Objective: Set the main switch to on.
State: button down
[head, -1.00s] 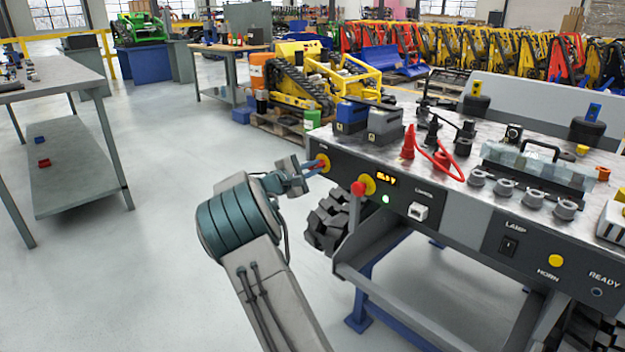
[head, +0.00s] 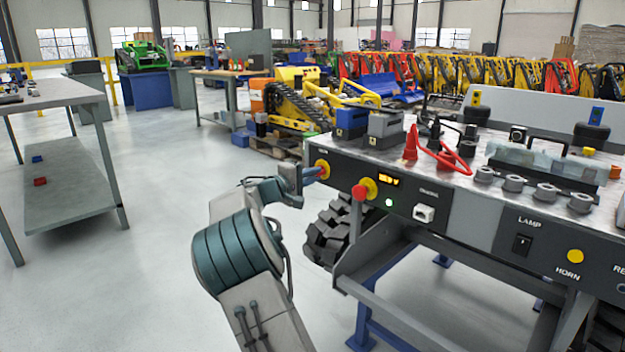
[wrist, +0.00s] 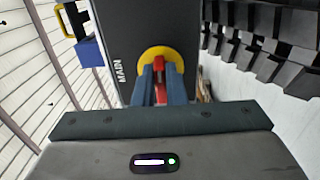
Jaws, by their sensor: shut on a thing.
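The main switch (wrist: 174,55) is a red handle on a round yellow plate, beside the label MAIN in the wrist view. In the head view the main switch (head: 322,168) sits at the left end of the dark front panel (head: 460,212). My gripper (wrist: 160,72) has its two blue fingers shut on the red handle, which shows between them. In the head view my gripper (head: 312,174) reaches the switch from the left. The fingers hide part of the handle, so its exact angle is hard to read.
Right of the switch are a red mushroom button (head: 360,191), a lit yellow display (head: 389,181) and a green lamp (head: 389,203). A black track (head: 328,232) hangs below the panel. Open floor lies left, up to a grey workbench (head: 75,185).

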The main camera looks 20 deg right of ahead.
dwell(0.3)
jog(key=c, duration=1.5)
grip_release()
jog(key=p+v, duration=0.4)
jog(key=v, duration=1)
